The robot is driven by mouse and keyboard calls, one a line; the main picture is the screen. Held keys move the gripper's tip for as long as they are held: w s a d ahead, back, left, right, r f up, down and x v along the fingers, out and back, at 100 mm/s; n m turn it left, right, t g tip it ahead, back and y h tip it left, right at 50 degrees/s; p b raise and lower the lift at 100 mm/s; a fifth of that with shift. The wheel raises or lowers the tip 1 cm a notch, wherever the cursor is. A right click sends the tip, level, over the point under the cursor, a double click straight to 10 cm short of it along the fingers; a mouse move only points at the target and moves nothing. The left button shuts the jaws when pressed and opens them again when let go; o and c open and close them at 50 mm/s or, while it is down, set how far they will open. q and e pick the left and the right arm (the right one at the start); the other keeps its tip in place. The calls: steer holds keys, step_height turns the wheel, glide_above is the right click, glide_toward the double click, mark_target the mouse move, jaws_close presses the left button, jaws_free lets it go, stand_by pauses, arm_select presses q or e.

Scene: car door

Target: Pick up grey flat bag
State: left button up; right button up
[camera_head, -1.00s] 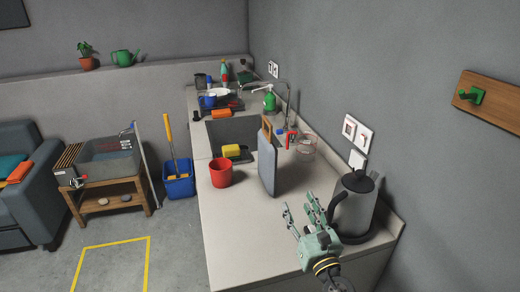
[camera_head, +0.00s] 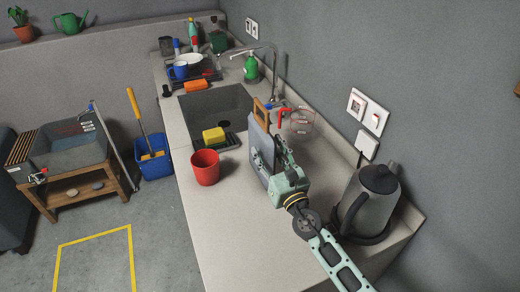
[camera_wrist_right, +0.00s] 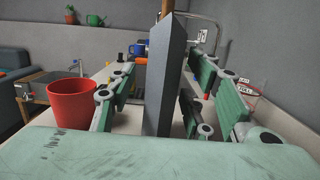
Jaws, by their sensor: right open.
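The grey flat bag (camera_head: 259,141) stands upright on the counter, with a brown wooden piece (camera_head: 262,113) showing at its top. My right gripper (camera_head: 277,160) is at the bag's near side, covering part of it. In the right wrist view the bag (camera_wrist_right: 166,82) rises edge-on between the spread green fingers (camera_wrist_right: 163,92), with fingers on both sides and gaps visible. The gripper is open and not closed on it. My left gripper is not in view.
A red cup (camera_head: 205,168) stands left of the bag. A grey kettle (camera_head: 367,203) is close to the right of my arm. The sink (camera_head: 215,110) with a yellow sponge (camera_head: 214,135) lies behind. The counter front (camera_head: 235,235) is clear.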

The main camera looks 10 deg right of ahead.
mark_target(261, 138)
steer(key=x, duration=0.2)
steer(key=r+p+x, duration=0.1)
steer(key=x, duration=0.2)
steer(key=shift+w, duration=0.1)
steer(key=shift+c, duration=1.2)
jaws_close()
